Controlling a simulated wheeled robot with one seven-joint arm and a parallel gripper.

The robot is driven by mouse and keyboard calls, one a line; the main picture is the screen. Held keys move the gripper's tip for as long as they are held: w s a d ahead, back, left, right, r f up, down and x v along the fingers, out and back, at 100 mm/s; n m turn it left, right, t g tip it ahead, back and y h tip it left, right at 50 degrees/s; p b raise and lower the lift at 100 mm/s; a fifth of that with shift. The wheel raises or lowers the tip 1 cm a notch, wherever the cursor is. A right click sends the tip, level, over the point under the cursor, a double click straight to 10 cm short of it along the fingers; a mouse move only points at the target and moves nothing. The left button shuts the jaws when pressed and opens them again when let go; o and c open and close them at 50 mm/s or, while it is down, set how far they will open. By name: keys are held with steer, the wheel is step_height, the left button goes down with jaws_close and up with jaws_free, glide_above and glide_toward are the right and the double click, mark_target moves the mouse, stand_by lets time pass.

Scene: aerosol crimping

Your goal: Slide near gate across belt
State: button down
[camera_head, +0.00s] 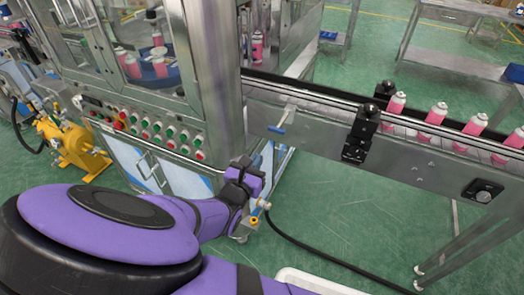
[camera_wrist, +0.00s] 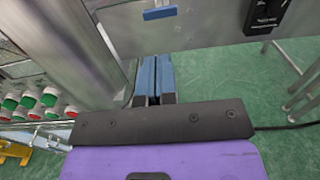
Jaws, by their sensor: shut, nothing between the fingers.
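The near gate shows as a blue handle (camera_head: 277,129) on a thin metal rod at the near side of the belt (camera_head: 330,103), close to the machine cabinet. In the wrist view the blue handle (camera_wrist: 160,13) is at the top, ahead of the fingertips and apart from them. My gripper (camera_wrist: 154,58) has its two blue fingers side by side, shut and empty. In the head view my purple wrist is below the handle, in front of the conveyor's side; the fingertips are hard to make out there.
Several pink cans (camera_head: 433,121) with white tops stand on the belt at the right. A black sensor block (camera_head: 361,132) is fixed to the near rail. The cabinet's button panel (camera_head: 150,125) is at the left. A black cable crosses the green floor.

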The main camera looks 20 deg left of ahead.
glide_toward(282, 122)
steer(key=w, duration=0.3)
steer(key=shift+w+f, duration=0.15)
steer(key=shift+f, duration=0.05)
steer(key=w, duration=0.6)
steer(key=shift+d, duration=0.2)
steer(key=shift+w, duration=0.3)
steer(key=shift+w+r, duration=0.1)
steer(key=shift+d+r, duration=0.1)
